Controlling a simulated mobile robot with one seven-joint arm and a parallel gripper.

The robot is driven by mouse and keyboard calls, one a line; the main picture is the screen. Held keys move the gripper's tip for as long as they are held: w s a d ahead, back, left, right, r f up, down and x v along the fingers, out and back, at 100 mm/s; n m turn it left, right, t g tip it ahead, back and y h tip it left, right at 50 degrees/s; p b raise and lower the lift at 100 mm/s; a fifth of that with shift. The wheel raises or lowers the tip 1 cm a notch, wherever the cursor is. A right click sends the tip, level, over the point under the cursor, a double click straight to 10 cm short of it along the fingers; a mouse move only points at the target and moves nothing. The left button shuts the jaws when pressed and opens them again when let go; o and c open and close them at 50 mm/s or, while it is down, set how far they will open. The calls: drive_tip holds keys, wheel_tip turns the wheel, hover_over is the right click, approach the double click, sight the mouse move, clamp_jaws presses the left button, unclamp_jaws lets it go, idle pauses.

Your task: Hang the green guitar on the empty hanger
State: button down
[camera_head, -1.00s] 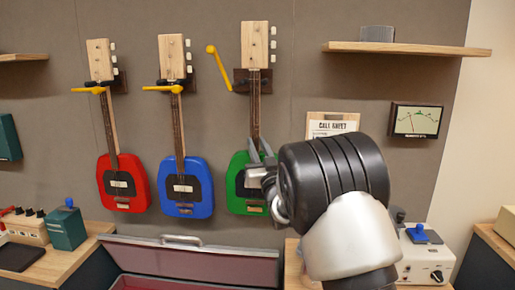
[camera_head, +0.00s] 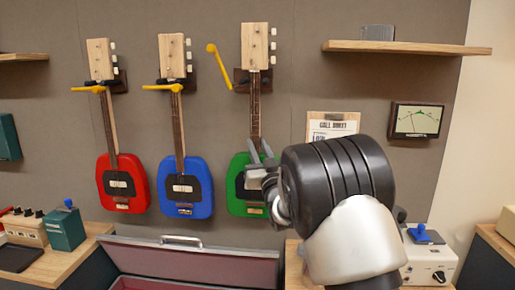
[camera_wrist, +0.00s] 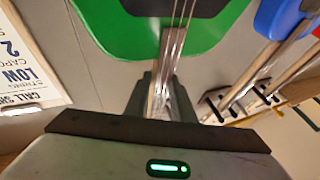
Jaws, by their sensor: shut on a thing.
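The green guitar (camera_head: 236,172) is upright against the wall panel, right of the blue guitar. Its headstock (camera_head: 255,46) is above the dark wooden hanger (camera_head: 240,80), with the neck in front of it. This hanger's yellow arm (camera_head: 218,66) is tilted up to the left, clear of the neck. Whether the hanger bears the guitar, I cannot tell. My gripper (camera_head: 262,150) is shut on the green guitar's neck just above the body. In the wrist view, the neck passes between my gripper's fingers (camera_wrist: 161,98), with the green body (camera_wrist: 110,28) beyond.
The blue guitar (camera_head: 168,172) and red guitar (camera_head: 108,178) hang to the left, yellow arms level across their necks. An open case (camera_head: 200,270) lies below. A clipboard (camera_head: 333,122), a meter (camera_head: 416,120) and a shelf (camera_head: 440,49) are on the right.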

drive_tip(key=shift+f+b, duration=0.6)
drive_tip(key=shift+b, duration=0.45)
drive_tip(key=c, duration=1.4)
unclamp_jaws()
drive_tip(key=shift+s, duration=0.1)
drive_tip(key=shift+c, duration=0.2)
drive_tip(key=b+v, duration=0.1)
drive_tip(key=v, duration=1.6)
drive_tip(key=shift+d+f, duration=0.15)
drive_tip(key=shift+f, duration=0.2)
